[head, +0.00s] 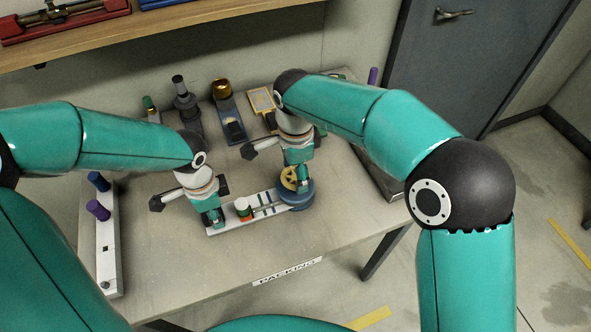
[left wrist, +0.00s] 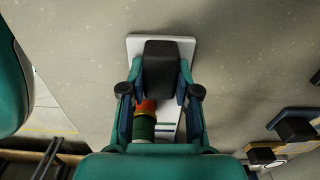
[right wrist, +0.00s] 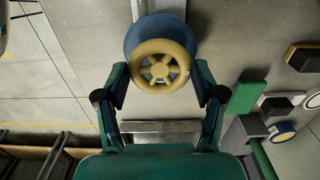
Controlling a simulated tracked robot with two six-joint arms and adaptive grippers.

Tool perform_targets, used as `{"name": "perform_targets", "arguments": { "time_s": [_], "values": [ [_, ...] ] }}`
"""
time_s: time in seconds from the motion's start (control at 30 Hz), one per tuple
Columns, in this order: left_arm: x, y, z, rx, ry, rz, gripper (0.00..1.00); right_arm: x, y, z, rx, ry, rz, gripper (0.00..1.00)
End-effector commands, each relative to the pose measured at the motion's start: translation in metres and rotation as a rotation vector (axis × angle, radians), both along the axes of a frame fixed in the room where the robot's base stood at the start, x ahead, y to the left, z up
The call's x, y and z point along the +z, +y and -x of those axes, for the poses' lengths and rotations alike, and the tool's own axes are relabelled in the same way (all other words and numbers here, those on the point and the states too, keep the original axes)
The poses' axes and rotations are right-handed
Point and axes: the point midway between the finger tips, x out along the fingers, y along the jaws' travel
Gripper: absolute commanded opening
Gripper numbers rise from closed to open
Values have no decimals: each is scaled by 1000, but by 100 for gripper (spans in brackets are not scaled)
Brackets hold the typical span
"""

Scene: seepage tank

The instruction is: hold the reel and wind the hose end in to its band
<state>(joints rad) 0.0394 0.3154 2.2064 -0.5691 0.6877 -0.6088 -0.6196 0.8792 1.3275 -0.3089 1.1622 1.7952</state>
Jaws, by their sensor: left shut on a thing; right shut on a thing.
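A white board (head: 222,230) lies on the table with a blue round reel (head: 297,201) at its right end and a yellow spoked wheel (head: 288,178) on top. The wheel shows in the right wrist view (right wrist: 161,66), over the blue disc (right wrist: 139,35). My right gripper (head: 302,186) is shut on the yellow wheel. My left gripper (head: 214,217) is shut on a black block (left wrist: 161,68) at the board's left end. A cylinder with orange and green bands (head: 243,208) stands beside it. Dark stripes cross the board. I cannot make out the hose end.
A white rail (head: 107,245) with purple and blue pegs lies at the left. A grey fitting (head: 187,110), a blue stand with a gold cap (head: 228,112) and a yellow-framed plate (head: 262,100) stand at the back. The front edge carries a label (head: 287,270); table in front is clear.

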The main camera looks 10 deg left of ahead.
Motion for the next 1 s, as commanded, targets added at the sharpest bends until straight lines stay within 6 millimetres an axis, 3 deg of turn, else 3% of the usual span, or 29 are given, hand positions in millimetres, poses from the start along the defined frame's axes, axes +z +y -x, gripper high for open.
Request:
{"name": "perform_targets", "arguments": {
  "time_s": [0.37, 1.0],
  "values": [
    [-1, -1, 0, 0, 2, 1, 0, 0, 0, 0, 120, -2, -1, 34],
    [-1, -1, 0, 0, 2, 1, 0, 1, 0, 0, 687, -3, -1, 34]
  ]
}}
